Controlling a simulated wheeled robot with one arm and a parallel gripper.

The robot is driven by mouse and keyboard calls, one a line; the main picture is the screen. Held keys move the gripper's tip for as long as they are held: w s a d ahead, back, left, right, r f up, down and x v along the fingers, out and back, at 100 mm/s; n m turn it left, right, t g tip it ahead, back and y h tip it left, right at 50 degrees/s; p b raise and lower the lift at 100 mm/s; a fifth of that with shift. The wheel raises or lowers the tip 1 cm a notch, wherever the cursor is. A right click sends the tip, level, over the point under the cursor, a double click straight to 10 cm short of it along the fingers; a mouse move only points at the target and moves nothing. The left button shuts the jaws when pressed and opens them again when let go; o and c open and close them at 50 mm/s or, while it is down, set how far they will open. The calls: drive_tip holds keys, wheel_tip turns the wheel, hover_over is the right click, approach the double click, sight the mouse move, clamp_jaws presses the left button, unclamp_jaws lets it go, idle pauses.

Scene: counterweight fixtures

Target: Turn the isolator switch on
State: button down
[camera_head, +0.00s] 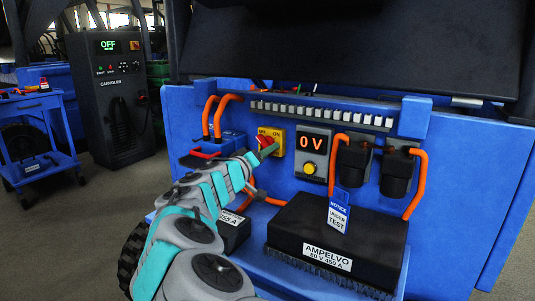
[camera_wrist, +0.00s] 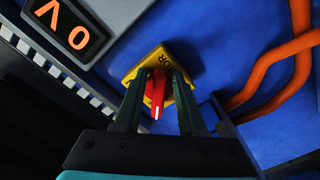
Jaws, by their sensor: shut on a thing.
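The isolator switch (camera_head: 277,142) is a red rotary handle on a yellow plate, mounted on the blue machine's front left of the display. In the wrist view the red handle (camera_wrist: 156,90) sits between the two dark fingers of my gripper (camera_wrist: 160,105), on the yellow plate (camera_wrist: 138,72). My gripper (camera_head: 262,152) reaches the switch from the lower left and is shut on the handle. The fingers hide part of the plate, so its lettering is only partly readable. The display (camera_head: 312,143) beside it reads "0 V" in orange.
A yellow button (camera_head: 310,168) sits below the display. Orange cables (camera_head: 225,102) loop left of the switch, and others run to black connectors (camera_head: 353,160) at right. A black Ampelvo box (camera_head: 312,232) with a blue notice tag (camera_head: 339,212) lies below. A charger cabinet (camera_head: 110,95) showing "OFF" stands at left.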

drive_tip(key=shift+w+a+f+m+b, duration=0.15)
drive_tip(key=shift+m+b, duration=0.75)
drive_tip(key=shift+b, duration=1.35)
drive_tip(key=shift+w+a+f+m+b, duration=0.15)
drive_tip(key=shift+m+b, duration=0.75)
drive_tip(key=shift+b, duration=1.35)
drive_tip(key=shift+s+a+r, duration=0.1)
drive_tip(key=shift+r, duration=0.1)
drive_tip(key=shift+a+f+m+b, duration=0.1)
drive_tip(key=shift+m+b, duration=0.7)
drive_tip(key=shift+b, duration=1)
drive_tip(key=shift+a+m+b, duration=0.1)
drive_tip(key=shift+m+b, duration=0.5)
drive_tip(key=shift+b, duration=0.15)
drive_tip(key=shift+w+a+m, duration=0.1)
drive_tip(key=shift+w+m, duration=0.1)
drive_tip(key=shift+m, duration=0.5)
